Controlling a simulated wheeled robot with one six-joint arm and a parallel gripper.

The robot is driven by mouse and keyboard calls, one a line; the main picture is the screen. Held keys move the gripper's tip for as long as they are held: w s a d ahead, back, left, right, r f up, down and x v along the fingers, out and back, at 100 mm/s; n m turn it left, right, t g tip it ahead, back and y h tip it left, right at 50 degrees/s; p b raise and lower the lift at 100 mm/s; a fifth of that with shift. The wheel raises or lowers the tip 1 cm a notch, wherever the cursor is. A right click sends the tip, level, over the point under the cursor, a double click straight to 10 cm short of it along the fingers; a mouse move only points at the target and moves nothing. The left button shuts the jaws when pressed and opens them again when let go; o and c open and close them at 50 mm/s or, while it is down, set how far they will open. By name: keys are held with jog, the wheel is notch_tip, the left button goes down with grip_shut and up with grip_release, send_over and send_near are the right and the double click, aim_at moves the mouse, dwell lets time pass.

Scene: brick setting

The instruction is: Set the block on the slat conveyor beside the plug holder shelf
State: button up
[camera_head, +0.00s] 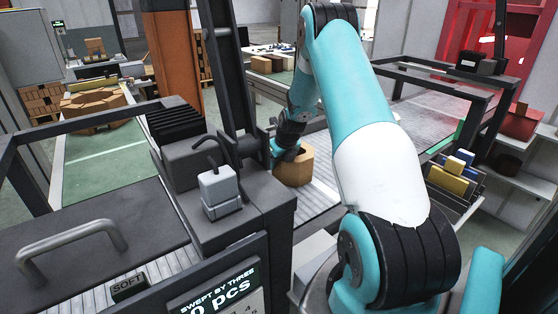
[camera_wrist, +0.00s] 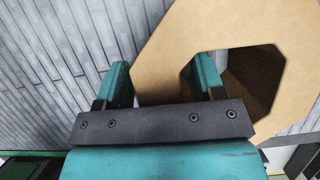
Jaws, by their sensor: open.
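The block is a tan, octagonal piece with a large hole (camera_head: 297,168), standing on the grey slat conveyor (camera_head: 318,197) in the head view. In the wrist view the block (camera_wrist: 170,50) fills the upper right. My gripper (camera_head: 284,153) is at the block's left side; in the wrist view my gripper (camera_wrist: 163,72) is open. One finger is outside the block's left edge and the other overlaps the hole, with the block's wall between them. Whether the fingers touch the wall cannot be told. A shelf rack with yellow and blue pieces (camera_head: 473,188), possibly the plug holder shelf, is right of the conveyor.
A dark machine frame with a grey box (camera_head: 218,190) stands close left of the block. A black frame (camera_head: 440,78) spans the conveyor behind. White shelves (camera_head: 507,182) stand at right. Bare slats lie around the block, more toward the back.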

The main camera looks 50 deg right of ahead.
jog(key=b+v, duration=0.1)
jog(key=v, duration=1.1)
jog(key=shift+s+r, duration=0.1)
dwell(1.1)
